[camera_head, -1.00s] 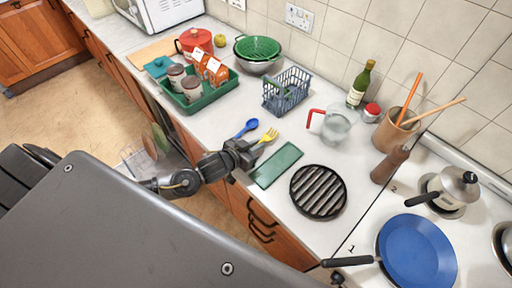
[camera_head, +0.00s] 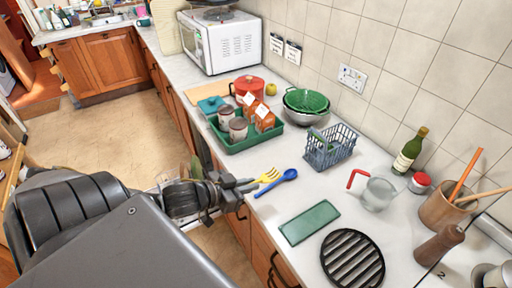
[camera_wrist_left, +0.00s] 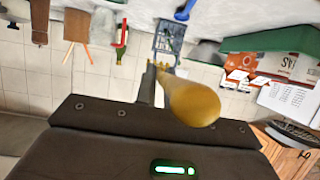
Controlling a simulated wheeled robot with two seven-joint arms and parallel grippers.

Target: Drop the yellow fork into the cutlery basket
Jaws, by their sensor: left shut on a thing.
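The yellow fork (camera_head: 268,176) is held by its handle in my left gripper (camera_head: 244,187), its tines pointing right towards the counter. In the left wrist view the fork (camera_wrist_left: 194,103) shows close up and end-on, beside a dark finger (camera_wrist_left: 150,86). The cutlery basket (camera_head: 343,148), a blue-grey wire basket, stands on the counter to the right of the fork and apart from it. It also shows beyond the fork in the left wrist view (camera_wrist_left: 168,36). How high the fork is above the counter is hard to tell. My right gripper is not in view.
A blue spoon (camera_head: 278,182) lies close to the fork. A green tray (camera_head: 240,147) with tins and cartons and a colander (camera_head: 306,101) stand behind. A green mat (camera_head: 309,222), a black trivet (camera_head: 352,259) and a jug (camera_head: 376,194) are nearer.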

